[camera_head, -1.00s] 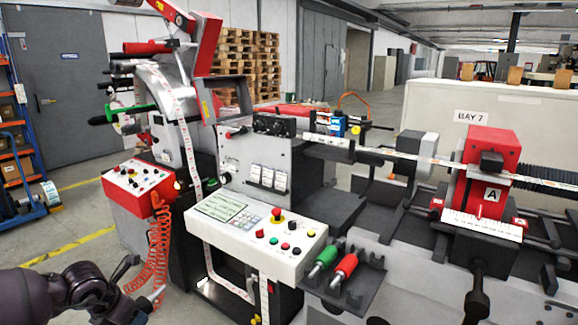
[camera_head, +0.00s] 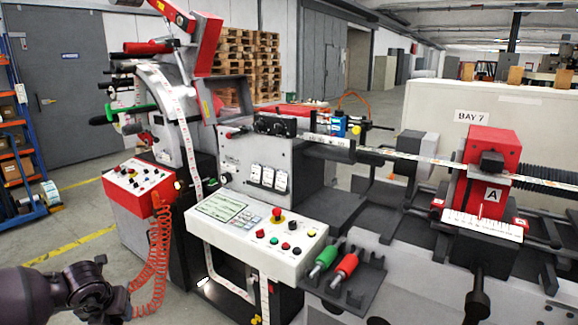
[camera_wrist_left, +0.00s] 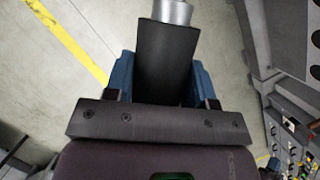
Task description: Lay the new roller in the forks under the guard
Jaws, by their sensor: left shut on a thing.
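My left gripper (camera_wrist_left: 162,82) is shut on a dark cylinder (camera_wrist_left: 165,52) with a silver end (camera_wrist_left: 172,12). This may be the new roller, but I cannot be sure. The blue fingers lie on both sides of it, with floor behind. In the head view the left gripper (camera_head: 112,300) is at the lower left, clear of the machine, and what it holds does not show clearly there. A red hinged part (camera_head: 205,50), perhaps the guard, stands raised above the machine's left side. I cannot make out the forks. My right gripper is not in view.
A red control box (camera_head: 135,190) with a coiled red hose (camera_head: 158,245) stands close to my left gripper. A sloped control panel (camera_head: 255,228) is in the middle. Green (camera_head: 322,262) and red (camera_head: 343,270) handled pieces lie in a dark tray. Open floor is at the left.

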